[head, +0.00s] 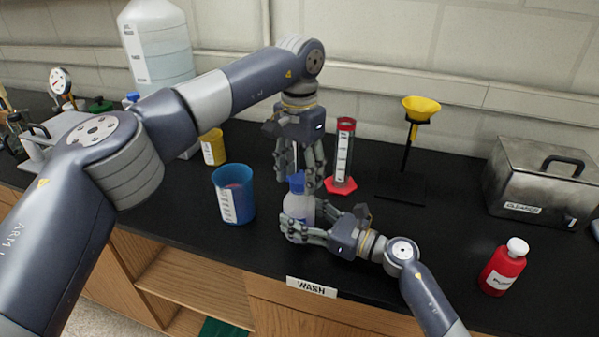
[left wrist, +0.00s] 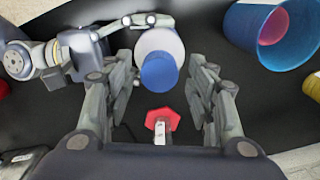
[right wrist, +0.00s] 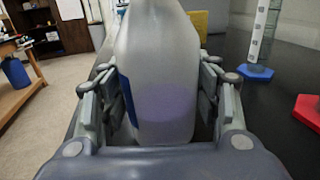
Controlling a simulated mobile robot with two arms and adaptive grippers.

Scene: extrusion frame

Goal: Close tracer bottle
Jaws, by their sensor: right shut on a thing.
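A whitish bottle (head: 297,207) with a blue cap (head: 296,182) stands upright near the front edge of the counter. My right gripper (head: 300,226) is shut around its body; the right wrist view shows the bottle (right wrist: 160,80) between the fingers, with a blue patch on its side. My left gripper (head: 300,178) points down from above the bottle. In the left wrist view the blue cap (left wrist: 159,73) lies between the left fingers, with gaps on both sides. Whether the cap is seated fully cannot be told. The bottle's label is not readable.
A blue beaker (head: 234,195) stands left of the bottle, and a red-based cylinder (head: 343,160) close behind it. A yellow funnel on a stand (head: 420,108), a metal cleaner box (head: 540,180) and a red bottle (head: 503,268) are to the right. The counter's right front is mostly clear.

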